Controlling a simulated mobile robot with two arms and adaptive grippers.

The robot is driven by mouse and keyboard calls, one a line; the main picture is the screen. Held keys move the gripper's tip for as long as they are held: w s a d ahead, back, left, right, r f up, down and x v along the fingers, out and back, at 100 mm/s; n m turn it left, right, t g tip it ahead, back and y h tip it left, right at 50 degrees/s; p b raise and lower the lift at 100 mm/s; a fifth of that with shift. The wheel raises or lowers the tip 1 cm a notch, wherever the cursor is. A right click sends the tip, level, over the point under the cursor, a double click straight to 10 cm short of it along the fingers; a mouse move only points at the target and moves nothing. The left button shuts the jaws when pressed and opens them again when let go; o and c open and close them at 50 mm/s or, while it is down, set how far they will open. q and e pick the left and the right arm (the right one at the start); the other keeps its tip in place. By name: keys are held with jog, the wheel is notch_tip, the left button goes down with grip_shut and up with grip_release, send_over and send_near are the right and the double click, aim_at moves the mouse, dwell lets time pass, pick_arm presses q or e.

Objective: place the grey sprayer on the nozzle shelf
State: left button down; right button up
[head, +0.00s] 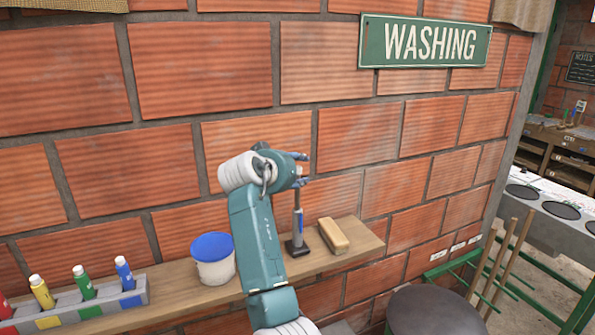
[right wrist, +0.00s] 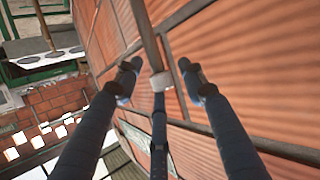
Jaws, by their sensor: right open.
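A slim upright tool with a dark foot, a blue-grey grip and a thin stem (head: 298,222) stands on the wooden wall shelf (head: 186,289); it may be the grey sprayer, but I cannot be sure. My right gripper (head: 304,168) is just above its top, near the brick wall. In the right wrist view my right gripper (right wrist: 158,78) is open, its two dark fingers apart. A dark rod with a pale band shows between the fingers; I cannot tell whether anything touches. My left gripper is out of view. No shelf is marked as the nozzle shelf.
A tan block (head: 333,236) lies right of the tool. A white bucket with a blue rim (head: 213,262) stands to its left, partly behind my forearm. A grey rack (head: 52,314) holds several coloured bottles. A green WASHING sign (head: 424,42) hangs above. A dark round stool (head: 432,312) is below right.

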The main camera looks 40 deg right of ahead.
jog(key=b+v, duration=0.4)
jog(key=v, duration=0.8)
